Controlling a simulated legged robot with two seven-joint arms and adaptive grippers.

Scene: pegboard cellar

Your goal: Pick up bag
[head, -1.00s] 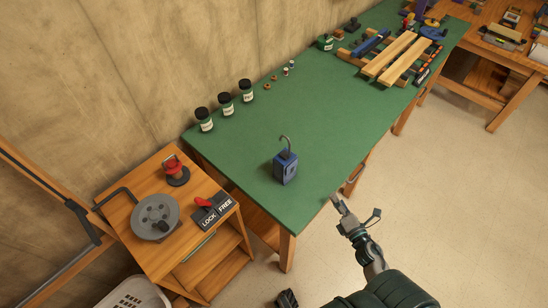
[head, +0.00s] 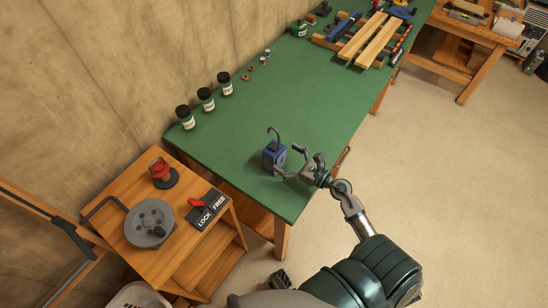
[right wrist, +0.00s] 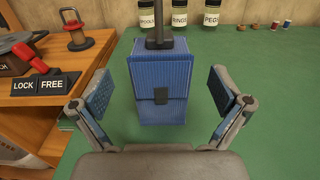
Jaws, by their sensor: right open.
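The bag (head: 271,156) is a small blue box-shaped bag with a dark upright hooked handle (head: 273,133). It stands upright on the green tabletop (head: 305,112) near its front left corner. My right gripper (head: 289,163) is at the bag's right side in the head view. In the right wrist view its two padded fingers (right wrist: 160,97) are spread wide, one on each side of the bag, with gaps showing. My left gripper is not identifiable in view.
Several dark-lidded jars (head: 206,99) stand along the wall edge of the table. Wooden slats (head: 370,38) lie at the far end. Tabletop around the bag is clear.

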